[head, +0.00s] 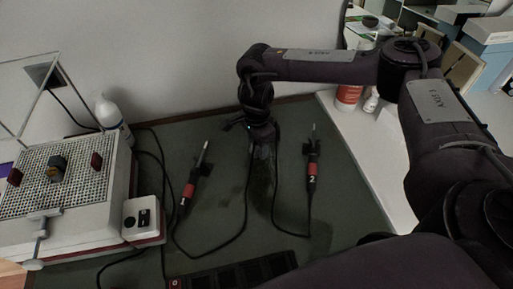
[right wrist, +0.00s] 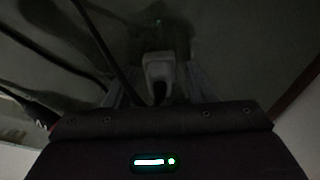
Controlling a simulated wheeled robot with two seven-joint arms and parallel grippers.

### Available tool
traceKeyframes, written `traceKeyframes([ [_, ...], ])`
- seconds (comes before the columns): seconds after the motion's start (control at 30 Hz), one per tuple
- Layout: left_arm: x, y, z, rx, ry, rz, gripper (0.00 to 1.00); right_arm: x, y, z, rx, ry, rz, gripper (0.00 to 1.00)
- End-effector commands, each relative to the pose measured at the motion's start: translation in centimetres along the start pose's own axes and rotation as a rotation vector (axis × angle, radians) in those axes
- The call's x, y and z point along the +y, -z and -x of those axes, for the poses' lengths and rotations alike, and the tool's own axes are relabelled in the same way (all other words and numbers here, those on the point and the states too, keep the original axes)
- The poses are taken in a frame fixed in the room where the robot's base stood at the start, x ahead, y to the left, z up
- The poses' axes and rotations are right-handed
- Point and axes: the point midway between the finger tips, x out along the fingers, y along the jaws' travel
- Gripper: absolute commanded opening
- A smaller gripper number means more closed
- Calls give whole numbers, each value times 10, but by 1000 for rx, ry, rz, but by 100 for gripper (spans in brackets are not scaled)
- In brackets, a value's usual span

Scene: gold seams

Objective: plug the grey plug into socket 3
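The grey plug (right wrist: 158,68) shows in the right wrist view as a pale block with a dark cable at its near end. My right gripper (right wrist: 157,82) points at it, with a finger on either side. I cannot tell in the dim light whether the fingers press on it. In the head view my right gripper (head: 262,145) is low over the back of the green bench mat. A black strip (head: 235,274) with a red end lies at the front edge, partly cut off; its socket numbers are not readable. My left gripper is not in view.
Two soldering irons, 1 (head: 190,188) and 2 (head: 312,168), lie on the green mat (head: 215,150) with trailing cables. A perforated platform (head: 60,210), a white box (head: 142,217) and a white bottle (head: 108,112) stand left. A red-labelled bottle (head: 348,97) stands back right.

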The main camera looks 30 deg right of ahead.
Motion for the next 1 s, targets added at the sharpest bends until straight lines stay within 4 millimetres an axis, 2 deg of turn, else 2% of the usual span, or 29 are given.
traceKeyframes([
  [0.03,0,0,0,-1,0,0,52,0,0,0,0,0,0,43],
  [0.3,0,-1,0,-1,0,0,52,0,0,0,0,0,0,10],
  [0.57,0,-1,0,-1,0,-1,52,0,0,2,0,1,0,10],
  [0.77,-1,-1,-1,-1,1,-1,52,-1,0,17,-1,3,-1,10],
  [0.93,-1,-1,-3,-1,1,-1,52,-2,0,50,-2,6,0,10],
  [1.0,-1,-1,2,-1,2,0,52,-2,0,74,0,8,2,10],
])
